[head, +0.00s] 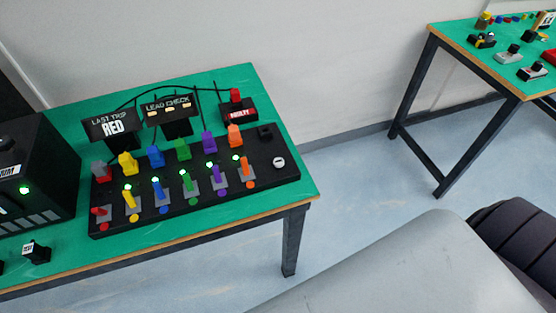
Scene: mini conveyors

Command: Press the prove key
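A black control panel (170,208) lies on the green table at left. No key with a readable "prove" label shows. A small black square piece (265,132) sits at the panel's back right corner, with a white round knob (279,162) in front of it. A red-topped box with a red label (238,112) stands behind the panel; its text is hard to read. The red, yellow, blue, green, purple and orange levers (246,168) stand in a row, most with a lit green lamp. Neither of my grippers is in view.
A black box (45,180) stands at the left. A second green table (462,42) with small devices is at the upper right; open floor (350,185) lies between.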

